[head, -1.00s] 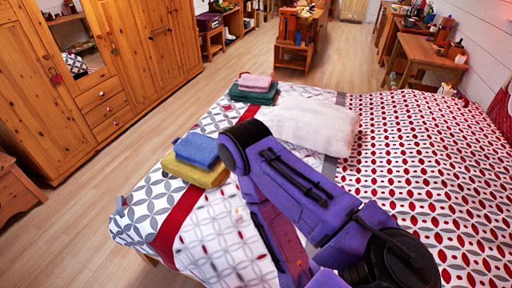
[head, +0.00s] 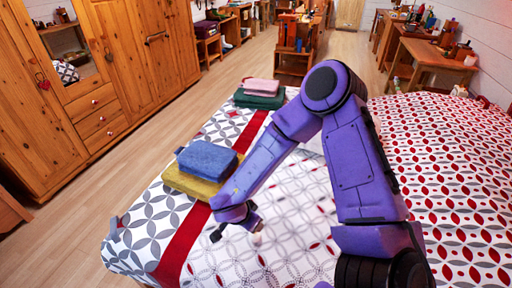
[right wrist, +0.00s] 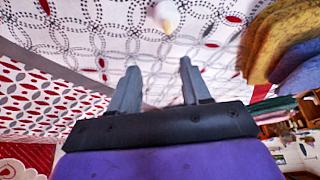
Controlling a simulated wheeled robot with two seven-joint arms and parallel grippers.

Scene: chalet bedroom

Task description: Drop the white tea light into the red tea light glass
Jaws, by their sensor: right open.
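A small white object with a yellowish part, which looks like the white tea light (head: 257,238), is on or just above the patterned bedspread; it also shows at the top of the right wrist view (right wrist: 165,15). My right gripper (head: 236,234) is low over the bed beside it. In the right wrist view its two fingers (right wrist: 159,66) are apart with nothing between them, and the tea light lies beyond the tips. I cannot make out the red tea light glass in any view. My left gripper is not in view.
A blue folded towel (head: 207,159) on a yellow one (head: 190,184) lies left of my right gripper. Pink and green towels (head: 259,101) lie at the bed's far end. A wooden wardrobe (head: 160,60) stands left. Cluttered tables (head: 430,55) stand at the back right.

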